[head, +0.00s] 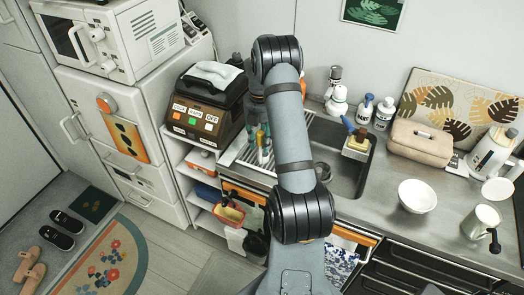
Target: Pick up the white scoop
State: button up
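My arm rises from the bottom centre, to the right of the cooker, and folds back at the top. My gripper cannot be made out; it seems hidden behind my own arm links. I cannot see whether it is open or holds anything.
A microwave (108,38) stands left of the cooker. Right of my arm are the sink (345,172), a white bowl (417,196), a beige case (420,142), a kettle (490,150) and a pale mug (481,222). Bottles stand behind the sink. The counter around the bowl is clear.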

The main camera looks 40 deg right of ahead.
jog(key=p, duration=0.1)
send_over(260, 164)
jog(key=shift+w+d+f, duration=0.1)
jog(key=shift+f, duration=1.25)
jog(key=shift+d+f, duration=0.1)
jog(key=shift+f, duration=1.25)
jog(key=shift+c, duration=1.4)
grip_shut()
